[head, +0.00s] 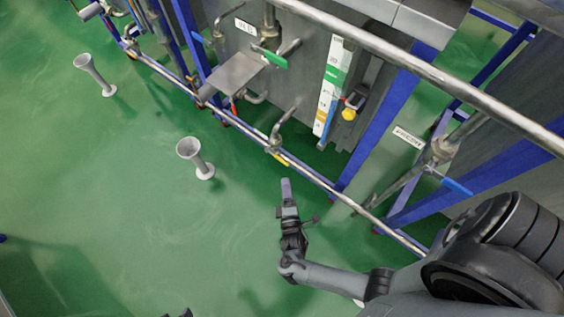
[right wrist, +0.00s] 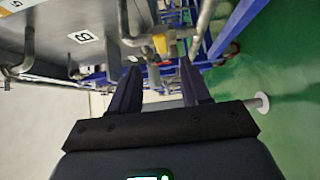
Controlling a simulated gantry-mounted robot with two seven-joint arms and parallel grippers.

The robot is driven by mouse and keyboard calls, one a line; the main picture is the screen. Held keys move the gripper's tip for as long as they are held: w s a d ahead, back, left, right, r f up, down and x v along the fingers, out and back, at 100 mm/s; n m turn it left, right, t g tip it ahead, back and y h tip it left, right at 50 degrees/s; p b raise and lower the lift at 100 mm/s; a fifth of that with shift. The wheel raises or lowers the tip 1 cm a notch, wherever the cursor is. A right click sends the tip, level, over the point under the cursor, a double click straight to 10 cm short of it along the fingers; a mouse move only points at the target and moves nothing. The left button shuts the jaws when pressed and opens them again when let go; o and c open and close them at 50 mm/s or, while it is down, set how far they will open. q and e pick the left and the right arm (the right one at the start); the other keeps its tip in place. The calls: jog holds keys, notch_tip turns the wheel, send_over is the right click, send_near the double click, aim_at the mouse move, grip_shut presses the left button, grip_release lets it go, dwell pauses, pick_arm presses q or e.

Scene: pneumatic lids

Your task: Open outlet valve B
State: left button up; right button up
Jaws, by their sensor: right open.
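A valve with a small yellow handle (head: 281,158) sits on the low pipe below the grey tank in the head view. A yellow valve part also shows in the right wrist view (right wrist: 160,43), beyond my fingertips. My left gripper is not recognisable in view.
A green handle (head: 274,60) is higher on the tank, and a blue handle (head: 457,186) is on the right. A long steel rail (head: 400,61) crosses above. Two flared grey stands (head: 196,160) (head: 96,76) rise from the green floor, which is mostly clear at left.

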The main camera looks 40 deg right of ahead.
aim_at(282, 162)
jog(key=b+x, duration=0.4)
jog(key=x, duration=0.7)
jog(key=shift+f, duration=0.15)
grip_shut()
